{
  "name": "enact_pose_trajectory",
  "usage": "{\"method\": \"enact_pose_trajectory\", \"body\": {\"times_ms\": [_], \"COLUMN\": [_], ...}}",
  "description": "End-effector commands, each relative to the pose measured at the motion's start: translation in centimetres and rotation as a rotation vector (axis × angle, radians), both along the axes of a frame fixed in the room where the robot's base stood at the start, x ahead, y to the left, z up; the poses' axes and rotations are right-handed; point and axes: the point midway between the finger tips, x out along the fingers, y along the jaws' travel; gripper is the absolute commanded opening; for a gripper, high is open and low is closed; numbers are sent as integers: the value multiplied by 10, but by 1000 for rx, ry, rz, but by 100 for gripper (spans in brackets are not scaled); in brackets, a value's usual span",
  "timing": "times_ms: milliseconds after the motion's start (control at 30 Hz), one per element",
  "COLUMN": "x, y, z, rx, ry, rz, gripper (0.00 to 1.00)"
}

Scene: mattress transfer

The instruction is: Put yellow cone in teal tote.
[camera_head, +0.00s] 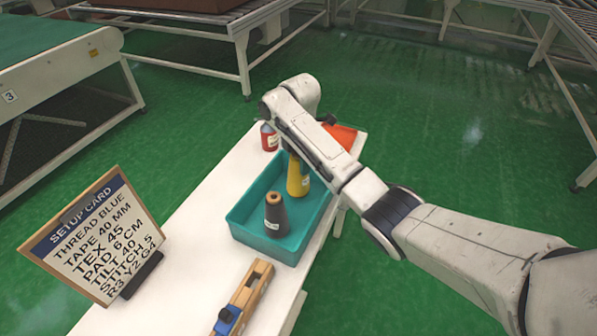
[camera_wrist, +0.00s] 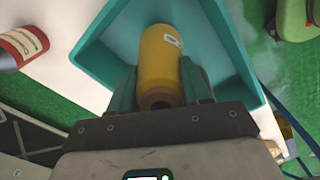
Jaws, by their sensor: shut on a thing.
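The yellow cone (camera_head: 298,180) stands roughly upright at the back part of the teal tote (camera_head: 242,222). In the wrist view, my gripper (camera_wrist: 160,88) has its two fingers closed on the sides of the yellow cone (camera_wrist: 158,55), with the tote's rim (camera_wrist: 92,58) around it. Whether the cone's base touches the tote floor cannot be told. A dark grey cone (camera_head: 276,216) with a white label stands in the front part of the tote. My arm hides the gripper fingers in the head view.
The tote is on a white table (camera_head: 196,232). A setup card (camera_head: 92,236) stands at left, and a wooden tool with a blue part (camera_head: 245,294) lies in front.

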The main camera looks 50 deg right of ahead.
Motion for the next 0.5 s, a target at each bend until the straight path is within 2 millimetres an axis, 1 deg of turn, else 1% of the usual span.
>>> {"method": "enact_pose_trajectory", "body": {"times_ms": [200,333,400,500], "x": [8,7,7,7], "y": [-3,-3,-3,-3], "z": [-10,-30,-36,-40], "rx": [-1,0,-1,-1], "ry": [1,3,2,0], "rz": [-1,-1,-1,-1], "gripper": [0,0,0,0]}}
